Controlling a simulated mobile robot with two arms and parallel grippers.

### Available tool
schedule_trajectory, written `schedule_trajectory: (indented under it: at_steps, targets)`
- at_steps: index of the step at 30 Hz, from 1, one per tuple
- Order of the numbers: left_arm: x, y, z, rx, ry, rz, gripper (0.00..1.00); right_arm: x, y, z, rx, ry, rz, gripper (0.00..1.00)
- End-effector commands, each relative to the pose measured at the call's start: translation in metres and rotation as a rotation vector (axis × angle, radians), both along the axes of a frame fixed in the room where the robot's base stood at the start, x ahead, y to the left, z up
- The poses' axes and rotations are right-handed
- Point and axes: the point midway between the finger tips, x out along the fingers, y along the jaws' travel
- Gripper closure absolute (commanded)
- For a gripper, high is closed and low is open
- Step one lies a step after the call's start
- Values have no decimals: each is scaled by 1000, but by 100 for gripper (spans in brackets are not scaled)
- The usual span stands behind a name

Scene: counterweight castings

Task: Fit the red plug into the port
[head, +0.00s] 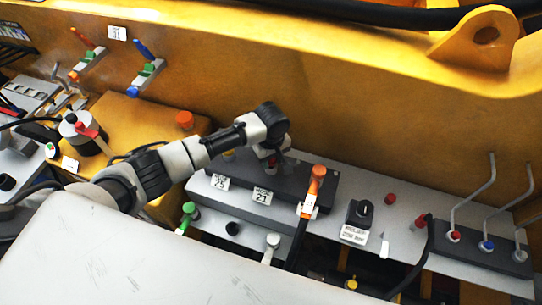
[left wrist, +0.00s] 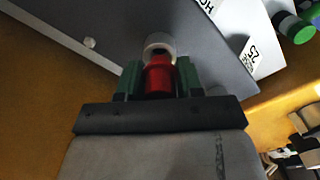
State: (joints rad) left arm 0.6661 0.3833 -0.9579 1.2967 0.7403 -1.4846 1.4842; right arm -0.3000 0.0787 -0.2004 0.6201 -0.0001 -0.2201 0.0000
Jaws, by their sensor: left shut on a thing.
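My left gripper (left wrist: 158,72) is shut on the red plug (left wrist: 159,80), between its green fingers. The plug's far end meets or overlaps a pale round collar (left wrist: 160,41) on the dark port block; I cannot tell whether it touches or has entered it. In the head view my left gripper (head: 272,153) is low over the back of the dark block (head: 250,183), which carries labels reading 25 and 21. Only a bit of red (head: 271,161) shows under the gripper there, and the port is mostly hidden. My right gripper is not in view.
An orange plug (head: 318,174) with a tag and black cable stands in the block's right end. A black knob (head: 358,211), a red plug (head: 421,221) and bent levers (head: 475,190) are further right. A green plug (head: 189,210) is in front. A yellow wall (head: 350,110) rises behind.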

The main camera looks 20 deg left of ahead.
Motion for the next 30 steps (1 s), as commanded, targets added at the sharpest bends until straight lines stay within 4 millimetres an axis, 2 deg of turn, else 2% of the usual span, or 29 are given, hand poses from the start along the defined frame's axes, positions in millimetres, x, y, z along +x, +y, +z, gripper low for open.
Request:
schedule_trajectory:
  at_steps: [15,16,21,30]
  targets:
    - [0,-1,-14,-1,0,-1,86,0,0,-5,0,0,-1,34]
    - [0,0,-13,-1,-1,-1,59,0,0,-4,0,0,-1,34]
    - [0,0,-13,-1,-1,-1,34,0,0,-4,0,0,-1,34]
    - [0,0,-11,-1,-1,-1,34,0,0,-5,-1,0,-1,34]
